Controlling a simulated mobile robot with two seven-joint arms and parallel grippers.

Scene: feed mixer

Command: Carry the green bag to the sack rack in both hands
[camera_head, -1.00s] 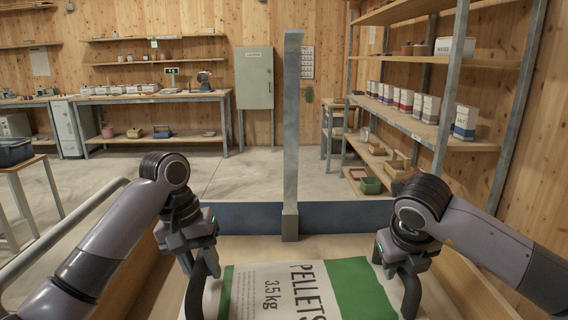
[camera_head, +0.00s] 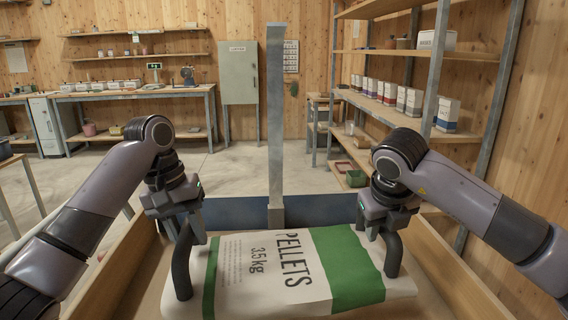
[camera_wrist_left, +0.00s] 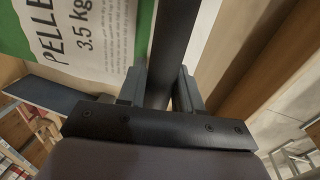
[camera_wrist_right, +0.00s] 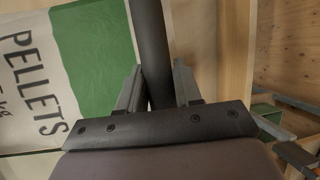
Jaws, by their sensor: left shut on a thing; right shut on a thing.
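The green and white bag (camera_head: 268,270), printed "PELLETS 3.5 kg", lies flat between my two grippers in the head view. A dark curved handle stands at each end of it. My left gripper (camera_head: 182,222) is shut on the left handle (camera_head: 180,268). My right gripper (camera_head: 382,220) is shut on the right handle (camera_head: 393,257). The bag also shows in the left wrist view (camera_wrist_left: 95,35) and the right wrist view (camera_wrist_right: 85,60). Its underside is hidden, so I cannot tell how far it is above the wooden floor. I cannot tell which fixture is the sack rack.
Wooden side boards (camera_head: 125,265) flank the bag, with a blue board (camera_head: 320,209) and a grey post (camera_head: 276,120) beyond it. Shelving (camera_head: 455,55) with tins stands at right. A workbench (camera_head: 135,93) and a grey cabinet (camera_head: 239,72) stand at the back. Open concrete floor lies between.

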